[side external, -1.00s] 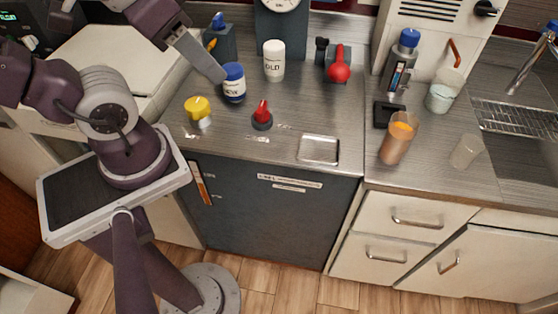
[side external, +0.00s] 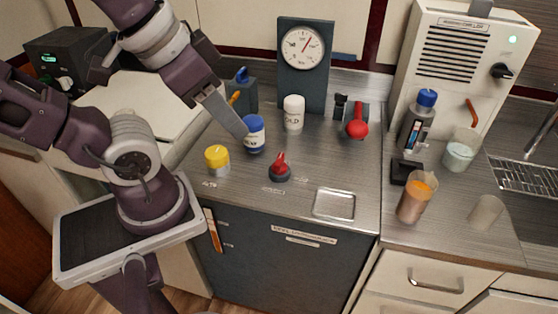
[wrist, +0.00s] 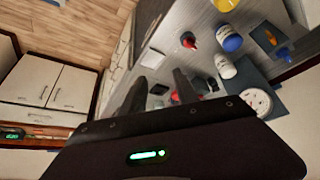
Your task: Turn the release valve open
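A red knob on a dark round base (side external: 280,168) stands on the counter, with a small label in front. A red ball-ended lever on a dark fitting (side external: 357,124) stands farther back right. I cannot read which is the release valve. My gripper (side external: 240,132) is in the air, its tip overlapping the left edge of the blue-capped jar (side external: 254,138) in the side view; contact cannot be told. In the wrist view my gripper (wrist: 160,90) has two fingers apart with nothing seen between them. The red knob (wrist: 188,40) shows beyond them there.
A yellow-capped jar (side external: 217,159), a white jar (side external: 293,113) and a gauge panel (side external: 304,85) stand around the knob. A metal tray (side external: 334,203) lies to its right. An orange-filled beaker (side external: 415,203) stands on the right counter. The counter between knob and tray is clear.

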